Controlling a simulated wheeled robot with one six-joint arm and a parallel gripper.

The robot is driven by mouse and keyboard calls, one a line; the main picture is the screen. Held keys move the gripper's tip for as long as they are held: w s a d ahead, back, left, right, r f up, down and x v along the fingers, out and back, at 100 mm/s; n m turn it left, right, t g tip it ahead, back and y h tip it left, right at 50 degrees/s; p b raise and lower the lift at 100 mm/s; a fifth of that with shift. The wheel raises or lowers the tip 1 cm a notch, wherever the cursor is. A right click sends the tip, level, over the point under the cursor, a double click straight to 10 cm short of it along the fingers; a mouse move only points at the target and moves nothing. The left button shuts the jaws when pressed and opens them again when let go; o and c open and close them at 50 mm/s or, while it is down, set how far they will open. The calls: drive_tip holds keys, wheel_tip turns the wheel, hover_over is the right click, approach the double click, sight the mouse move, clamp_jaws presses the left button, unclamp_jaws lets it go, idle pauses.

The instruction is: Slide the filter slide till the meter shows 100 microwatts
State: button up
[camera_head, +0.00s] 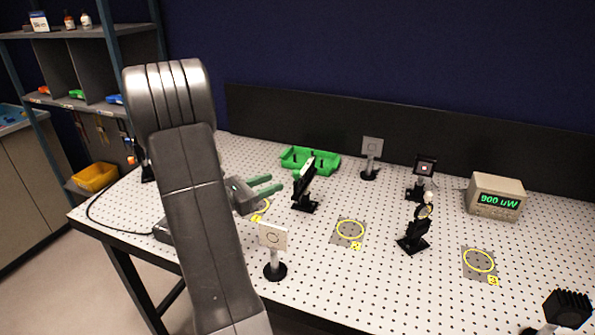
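The meter (496,197) is a beige box at the right of the perforated table, and its green display reads 900 uW. A dark, tilted plate on a black post and base (304,184) stands left of the table's middle; it looks like the filter slide, but its markings are too small to read. My gripper (277,183) has green fingers with a gap between them and nothing visible in it. Its fingers point right, toward the tilted plate, and appear a short way left of it. My arm hides part of the table on the left.
A square plate on a post (273,240) stands at the front, another (371,150) at the back. Black optic mounts (413,237) stand left of the meter. A green tray (310,160) lies behind. Yellow-ringed pads (350,231) mark empty spots.

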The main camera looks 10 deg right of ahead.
sight(296, 171)
drive_tip(key=p+x, duration=0.2)
drive_tip(key=x, duration=0.7)
drive_tip(key=shift+d, duration=0.1)
drive_tip(key=shift+s, duration=0.1)
clamp_jaws()
